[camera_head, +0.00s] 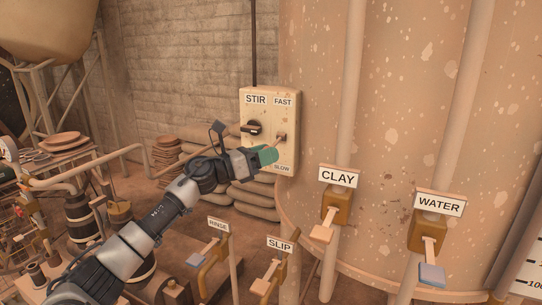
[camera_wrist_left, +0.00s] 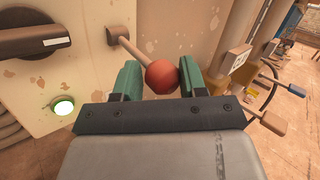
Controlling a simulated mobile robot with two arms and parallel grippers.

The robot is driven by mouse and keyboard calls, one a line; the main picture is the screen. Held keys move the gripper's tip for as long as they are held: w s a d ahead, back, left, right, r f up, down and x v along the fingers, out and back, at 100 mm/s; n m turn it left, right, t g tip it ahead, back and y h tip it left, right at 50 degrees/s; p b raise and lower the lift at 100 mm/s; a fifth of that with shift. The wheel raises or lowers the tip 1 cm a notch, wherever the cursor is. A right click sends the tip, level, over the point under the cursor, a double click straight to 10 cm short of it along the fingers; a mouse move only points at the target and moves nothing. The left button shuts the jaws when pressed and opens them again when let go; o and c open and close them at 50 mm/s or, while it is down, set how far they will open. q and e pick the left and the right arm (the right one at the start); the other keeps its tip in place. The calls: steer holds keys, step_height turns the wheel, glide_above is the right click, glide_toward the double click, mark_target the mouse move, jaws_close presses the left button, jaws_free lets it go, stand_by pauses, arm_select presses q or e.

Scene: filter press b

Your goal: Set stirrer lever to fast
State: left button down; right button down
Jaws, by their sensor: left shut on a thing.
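The stirrer control box (camera_head: 288,104) hangs on the big tank, with STIR and FAST labels at its top and a SLOW label near its bottom edge. The stirrer lever (camera_head: 281,137) juts out of the box's right half; its red ball knob (camera_wrist_left: 162,77) shows in the left wrist view. My left gripper (camera_head: 268,156) is at the lever's end, nearer the SLOW label than FAST. Its green fingers are shut on the knob, one on each side. In the head view the gripper hides the knob. My right gripper is not in view.
A black rotary switch (camera_head: 253,128) sits left of the lever on the box. CLAY (camera_head: 338,177) and WATER (camera_head: 439,203) valve signs stand to the right; RINSE and SLIP valves are below. Sacks (camera_head: 249,197) are stacked behind.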

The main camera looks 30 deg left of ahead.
arm_select(q)
step_height(320, 180, up, 2)
steer(key=shift+s+r, duration=0.15)
steer(key=shift+s+a+r, duration=0.1)
steer(key=shift+r, duration=1.4)
steer(key=shift+w+r, duration=0.25)
steer(key=shift+r, duration=0.05)
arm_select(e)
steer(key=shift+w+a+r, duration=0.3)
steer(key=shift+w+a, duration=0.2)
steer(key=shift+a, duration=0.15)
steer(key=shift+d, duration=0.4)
arm_select(q)
steer(key=c, duration=1.1)
jaws_free()
steer(key=shift+c, duration=0.2)
steer(key=o, duration=0.4)
steer(key=shift+w+d, duration=0.2)
steer(key=shift+d, duration=0.05)
steer(key=shift+w+f, duration=0.15)
steer(key=shift+f, duration=0.1)
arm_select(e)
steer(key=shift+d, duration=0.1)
